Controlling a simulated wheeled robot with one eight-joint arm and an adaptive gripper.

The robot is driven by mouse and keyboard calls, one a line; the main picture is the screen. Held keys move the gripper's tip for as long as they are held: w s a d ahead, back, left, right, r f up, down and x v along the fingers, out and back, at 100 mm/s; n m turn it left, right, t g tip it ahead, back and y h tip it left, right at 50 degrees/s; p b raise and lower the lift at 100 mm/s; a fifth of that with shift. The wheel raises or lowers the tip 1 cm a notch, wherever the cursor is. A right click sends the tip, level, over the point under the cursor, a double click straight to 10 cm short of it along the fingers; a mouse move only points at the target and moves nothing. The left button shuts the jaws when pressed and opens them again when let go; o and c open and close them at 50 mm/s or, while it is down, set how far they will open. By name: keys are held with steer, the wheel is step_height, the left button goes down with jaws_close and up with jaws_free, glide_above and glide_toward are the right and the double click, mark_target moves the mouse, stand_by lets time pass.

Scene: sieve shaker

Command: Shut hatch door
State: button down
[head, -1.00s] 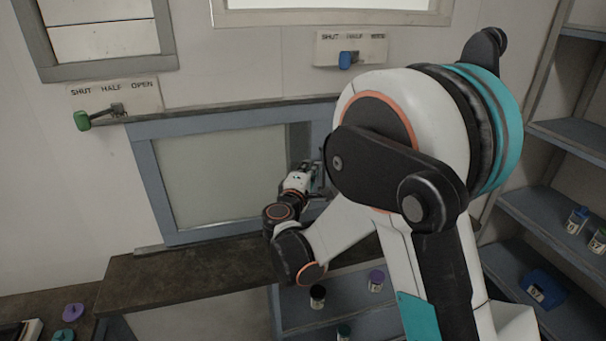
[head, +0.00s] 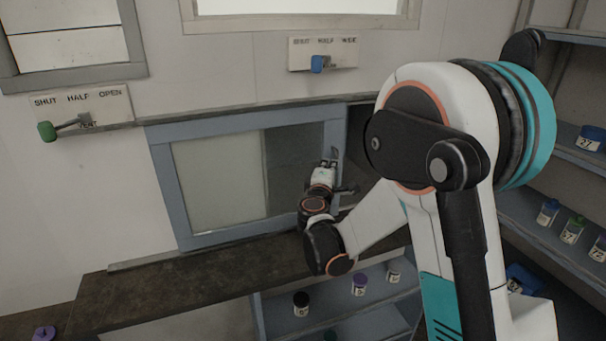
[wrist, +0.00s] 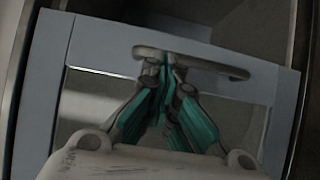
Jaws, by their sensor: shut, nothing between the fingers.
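The hatch door (head: 158,170) is a blue-grey sliding frame with a clear pane, on a rail in the wall in the head view. Light wall shows through most of the pane, and the dark hatch opening (head: 360,150) shows through its right part and past its right edge. The door covers part of the opening. In the wrist view the door's frame (wrist: 45,95) carries a long bar handle (wrist: 215,68). My gripper (wrist: 168,62) is shut with its fingertips at the bar; I cannot tell whether they touch it. In the head view my gripper (head: 332,160) is at the door's right side.
A dark counter (head: 130,290) runs below the hatch, with shelves holding jars (head: 301,303) under it. Lever panels with a green lever (head: 47,131) and a blue lever (head: 318,64) are above. Shelves (head: 560,225) stand at the right.

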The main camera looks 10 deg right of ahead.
steer(key=w+d, duration=0.3)
steer(key=d, duration=0.9)
steer(key=w+d+b, duration=0.1)
steer(key=w+d, duration=0.2)
steer(key=d, duration=1)
steer(key=shift+w+d, duration=0.15)
steer(key=shift+d, duration=0.15)
steer(key=shift+a, duration=0.15)
